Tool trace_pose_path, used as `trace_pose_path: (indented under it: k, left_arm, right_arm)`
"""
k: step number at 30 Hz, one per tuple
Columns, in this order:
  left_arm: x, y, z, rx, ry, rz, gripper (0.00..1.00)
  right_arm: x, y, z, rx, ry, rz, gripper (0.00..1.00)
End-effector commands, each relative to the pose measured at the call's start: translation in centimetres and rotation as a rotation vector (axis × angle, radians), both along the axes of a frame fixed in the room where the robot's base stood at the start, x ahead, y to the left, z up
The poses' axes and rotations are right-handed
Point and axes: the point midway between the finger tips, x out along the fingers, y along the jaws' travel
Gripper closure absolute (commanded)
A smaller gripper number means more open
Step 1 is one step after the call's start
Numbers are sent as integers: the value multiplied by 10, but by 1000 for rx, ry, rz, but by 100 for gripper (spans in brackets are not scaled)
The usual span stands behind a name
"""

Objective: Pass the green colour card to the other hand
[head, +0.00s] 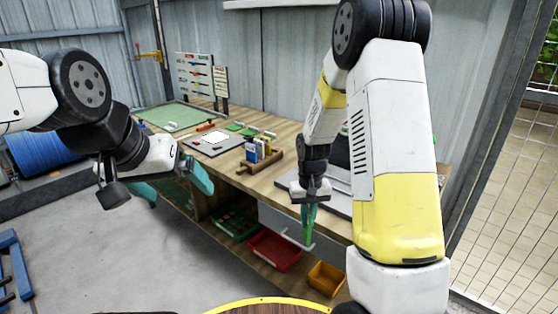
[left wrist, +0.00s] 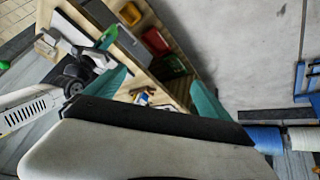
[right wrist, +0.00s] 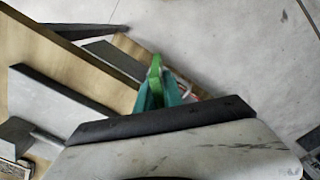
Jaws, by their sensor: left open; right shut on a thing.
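The green colour card (right wrist: 155,72) is pinched between the teal fingers of my right gripper (head: 309,208). In the head view it hangs point-down in front of the bench's front edge, mostly hidden by the fingers. A green patch of it also shows in the left wrist view (left wrist: 107,38). My left gripper (head: 173,184) is open and empty, off the bench's front edge to the left. In the left wrist view its fingers (left wrist: 158,92) are spread wide, with the right gripper and card beyond them at upper left. The two grippers are well apart.
The wooden bench (head: 235,179) holds a wooden rack (head: 262,163) with upright cards, a grey board (head: 196,146) and a green mat (head: 180,117). Below are a red bin (head: 275,250) and a yellow bin (head: 327,278).

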Motion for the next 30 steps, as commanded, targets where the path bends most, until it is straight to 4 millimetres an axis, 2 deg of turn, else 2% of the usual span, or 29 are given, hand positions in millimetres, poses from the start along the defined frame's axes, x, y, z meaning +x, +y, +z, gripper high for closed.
trace_pose_path:
  k: [12,19,21,22,26,30]
  left_arm:
    - [0,0,0,0,0,0,7]
    - [0,0,0,0,0,0,7]
    - [1,0,0,1,-1,0,21]
    - [2,1,-1,3,-2,0,24]
    - [21,7,-6,39,-29,2,24]
    - [68,21,-18,120,-105,-14,24]
  right_arm:
    - [31,74,76,0,-5,456,100]
    - [41,100,102,0,-1,622,100]
    - [43,104,105,0,-1,645,100]
    - [43,105,106,-1,-1,652,100]
    - [43,106,108,-1,0,662,100]
    - [43,106,108,-1,0,661,100]
